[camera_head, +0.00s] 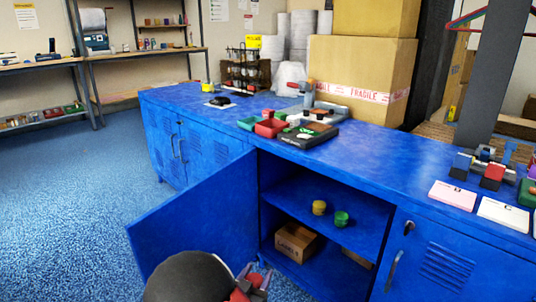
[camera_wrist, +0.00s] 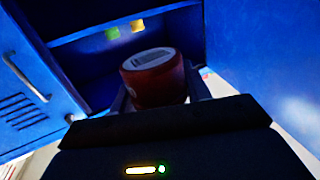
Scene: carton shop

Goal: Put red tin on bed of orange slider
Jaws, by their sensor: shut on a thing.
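The red tin (camera_wrist: 152,86) is held between the fingers of my gripper (camera_wrist: 160,92) in the wrist view, its pale labelled end showing. In the head view my gripper (camera_head: 255,278) is low at the bottom edge, in front of the open cupboard, with a small red part of the tin (camera_head: 240,295) showing; my dark arm covers part of it. A grey device with an orange-red part (camera_head: 311,85) stands on the blue counter by the cartons; I cannot tell whether it is the orange slider, and its bed is not clear.
The open blue door (camera_head: 195,232) stands left of the cupboard. Yellow (camera_head: 319,207) and green (camera_head: 341,218) tins stand on its shelf, a carton (camera_head: 296,242) below. The counter (camera_head: 385,158) holds a black tray (camera_head: 308,136), bins and white cards; its middle is clear.

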